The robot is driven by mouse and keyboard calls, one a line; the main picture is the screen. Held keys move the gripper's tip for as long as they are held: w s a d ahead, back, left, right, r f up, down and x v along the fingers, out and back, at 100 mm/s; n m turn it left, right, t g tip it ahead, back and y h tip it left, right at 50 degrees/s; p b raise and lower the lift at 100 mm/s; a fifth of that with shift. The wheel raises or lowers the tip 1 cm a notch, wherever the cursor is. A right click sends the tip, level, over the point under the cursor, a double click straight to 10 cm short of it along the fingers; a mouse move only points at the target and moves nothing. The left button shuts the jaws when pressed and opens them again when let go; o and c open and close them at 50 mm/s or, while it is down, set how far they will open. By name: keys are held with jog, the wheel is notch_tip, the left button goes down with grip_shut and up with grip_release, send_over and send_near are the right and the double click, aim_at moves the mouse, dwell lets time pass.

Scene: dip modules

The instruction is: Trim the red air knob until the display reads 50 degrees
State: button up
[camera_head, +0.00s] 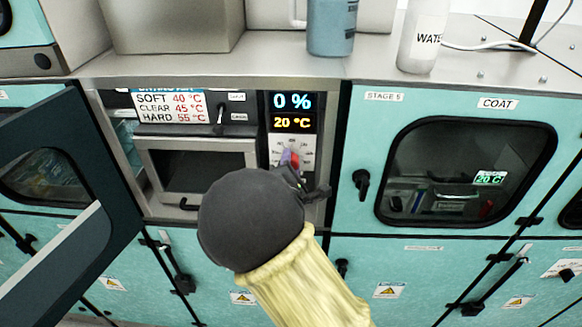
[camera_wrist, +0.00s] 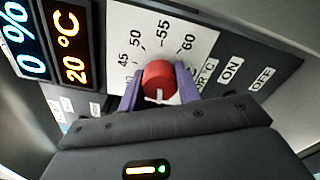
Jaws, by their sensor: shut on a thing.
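The red air knob (camera_wrist: 158,82) sits on a white dial plate marked 45, 50, 55 and 60, with °C beside it. My gripper (camera_wrist: 158,92) is shut on the knob, one purple finger on each side; the white mark on the knob's face points toward the gripper body. In the head view the knob (camera_head: 291,158) shows just past my dark wrist, which hides part of the panel. The display (camera_head: 292,112) reads 0 % in blue and 20 °C in yellow; it also shows in the wrist view (camera_wrist: 70,45).
ON and OFF labels (camera_wrist: 231,70) lie right of the dial. A sign (camera_head: 170,105) lists SOFT 40, CLEAR 45, HARD 55 °C. An open dark door (camera_head: 70,190) stands at left. The COAT door (camera_head: 470,170) is shut at right. A blue jug (camera_head: 331,28) and white bottle (camera_head: 423,35) stand above.

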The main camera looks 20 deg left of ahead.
jog(key=m+b, duration=0.1)
jog(key=m, duration=0.1)
jog(key=m+b, duration=0.1)
jog(key=shift+f+m, duration=0.2)
jog(key=shift+m, duration=0.2)
jog(key=m+b, duration=0.3)
jog(key=m, duration=0.1)
jog(key=shift+m+b, duration=0.3)
jog(key=shift+b, duration=0.1)
jog(key=m+b, duration=0.3)
jog(key=shift+d+m, duration=0.1)
jog(key=shift+m, duration=0.2)
jog(key=m+b, duration=0.3)
jog(key=shift+f+m, duration=0.1)
jog(key=shift+m, duration=0.2)
jog(key=m+b, duration=0.5)
jog(key=m, duration=0.1)
jog(key=shift+b, duration=0.35)
jog(key=m+b, duration=0.2)
jog(key=m, duration=0.1)
jog(key=shift+m+b, duration=1.5)
jog(key=shift+m, duration=0.4)
